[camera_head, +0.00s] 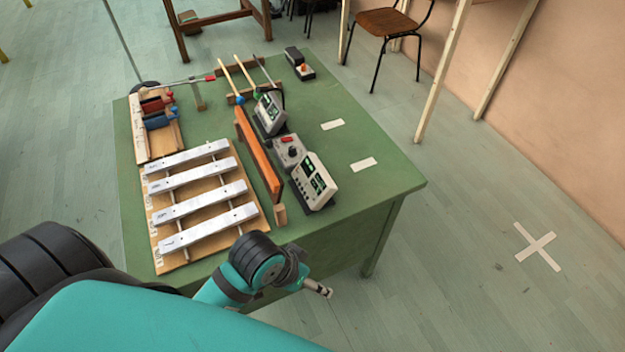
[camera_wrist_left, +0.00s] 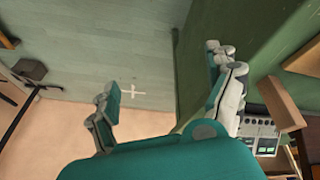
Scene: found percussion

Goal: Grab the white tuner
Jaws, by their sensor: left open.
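A white tuner (camera_head: 321,174) with dark green-lit screens stands tilted near the front right of the green table. A similar pale device (camera_head: 270,110) stands farther back; I cannot tell which one the task means. In the left wrist view, a pale device (camera_wrist_left: 262,122) with knobs and green screens shows at the right, beyond one finger and partly hidden. My left gripper (camera_wrist_left: 165,78) is open and empty, its fingers wide apart. In the head view, my left arm ends low beyond the table's front edge, with a fingertip (camera_head: 318,288) showing. My right gripper is not in view.
A grey box with a red knob (camera_head: 290,150) sits between the two devices. A wooden bar (camera_head: 258,155) stands left of them, beside metal bars (camera_head: 205,193) on a wooden board. The table's right side (camera_head: 385,185) is mostly clear. A chair (camera_head: 385,22) stands behind.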

